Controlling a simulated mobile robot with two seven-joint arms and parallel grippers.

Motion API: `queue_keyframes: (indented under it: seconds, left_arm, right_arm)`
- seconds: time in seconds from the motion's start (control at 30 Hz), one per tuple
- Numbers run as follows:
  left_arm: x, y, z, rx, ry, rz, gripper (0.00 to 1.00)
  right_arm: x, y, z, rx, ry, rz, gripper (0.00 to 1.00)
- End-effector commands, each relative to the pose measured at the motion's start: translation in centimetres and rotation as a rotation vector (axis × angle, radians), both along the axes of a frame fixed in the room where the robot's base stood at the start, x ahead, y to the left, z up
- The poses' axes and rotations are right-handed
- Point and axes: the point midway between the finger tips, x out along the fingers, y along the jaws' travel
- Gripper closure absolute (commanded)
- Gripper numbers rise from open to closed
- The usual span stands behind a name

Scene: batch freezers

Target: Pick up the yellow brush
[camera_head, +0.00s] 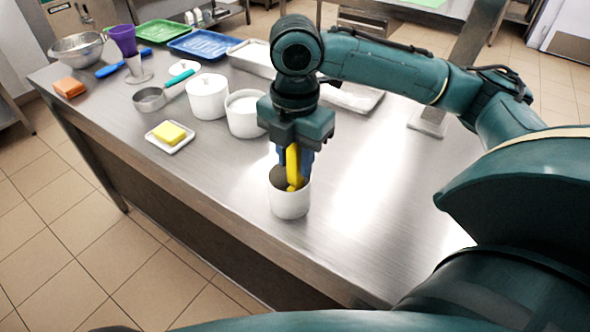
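The yellow brush (292,162) stands in a white cup (290,203) near the front edge of the steel table. Its lower part is hidden inside the cup. My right gripper (295,172) points straight down over the cup. Its blue fingers lie on both sides of the brush's yellow handle, with no clear gap showing between them and the handle. The gripper body covers the top of the handle. My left gripper is not in view.
Behind the cup are two white pots (207,97). To the left are a butter dish (171,135), a metal measuring cup (149,99), an orange block (69,88) and a metal bowl (78,48). Blue (204,43) and green trays (161,30) lie at the back. The table's front right is clear.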

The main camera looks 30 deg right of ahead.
Motion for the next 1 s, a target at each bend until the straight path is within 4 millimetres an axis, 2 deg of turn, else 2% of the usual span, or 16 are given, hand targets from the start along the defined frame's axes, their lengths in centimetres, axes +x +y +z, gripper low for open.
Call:
queue_keyframes:
  seconds: [0.03, 0.37, 0.67, 0.77, 1.0]
  left_arm:
    - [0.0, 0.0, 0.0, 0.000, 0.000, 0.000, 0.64]
    - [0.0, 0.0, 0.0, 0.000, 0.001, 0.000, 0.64]
    - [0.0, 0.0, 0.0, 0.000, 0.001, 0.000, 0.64]
    - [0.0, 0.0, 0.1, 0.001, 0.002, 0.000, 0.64]
    - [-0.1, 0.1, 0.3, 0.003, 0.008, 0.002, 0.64]
  right_arm:
    - [0.0, 0.0, 0.0, 0.000, 0.000, 0.000, 0.72]
    - [0.0, 0.0, 0.0, 0.000, 0.000, 0.000, 0.99]
    - [0.0, 0.0, 0.3, 0.000, -0.001, 0.000, 1.00]
    - [0.1, 0.0, 1.4, 0.001, -0.002, 0.000, 1.00]
    - [0.1, 0.1, 6.2, 0.002, -0.005, 0.001, 1.00]
